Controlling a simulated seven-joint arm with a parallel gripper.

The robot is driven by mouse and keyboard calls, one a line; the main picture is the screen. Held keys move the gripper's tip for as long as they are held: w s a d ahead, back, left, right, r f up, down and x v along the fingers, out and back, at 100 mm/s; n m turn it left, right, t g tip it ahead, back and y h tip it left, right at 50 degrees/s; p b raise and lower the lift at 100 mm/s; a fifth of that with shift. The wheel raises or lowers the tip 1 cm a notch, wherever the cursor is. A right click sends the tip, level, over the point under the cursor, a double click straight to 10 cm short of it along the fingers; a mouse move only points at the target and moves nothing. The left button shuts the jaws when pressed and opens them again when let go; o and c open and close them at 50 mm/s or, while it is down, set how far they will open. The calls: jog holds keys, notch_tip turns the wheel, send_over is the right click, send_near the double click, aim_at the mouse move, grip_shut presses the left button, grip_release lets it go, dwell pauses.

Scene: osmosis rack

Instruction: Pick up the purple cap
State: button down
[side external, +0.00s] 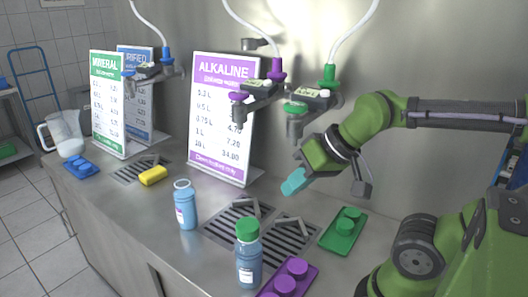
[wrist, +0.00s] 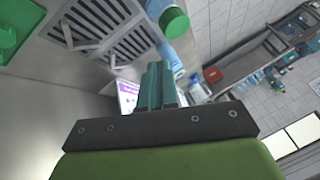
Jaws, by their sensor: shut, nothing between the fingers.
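Purple caps (side external: 297,266) sit on a purple tray (side external: 312,284) at the bottom edge of the side external view, where the tray is partly cut off. No purple cap is clearly visible in the wrist view. My gripper (side external: 291,184) has teal fingers and is in the air above the counter, up and to the right of the drain grates, well above the purple tray. In the wrist view my gripper (wrist: 158,84) has its fingers together with nothing between them.
A green-capped bottle (side external: 248,259) stands beside the purple tray. An open blue bottle (side external: 185,208) stands farther back. A green tray (side external: 330,241) lies right of the grates (side external: 290,240). Taps and the alkaline sign (side external: 222,120) stand behind.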

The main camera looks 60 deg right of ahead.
jog(key=c, duration=0.8)
grip_release()
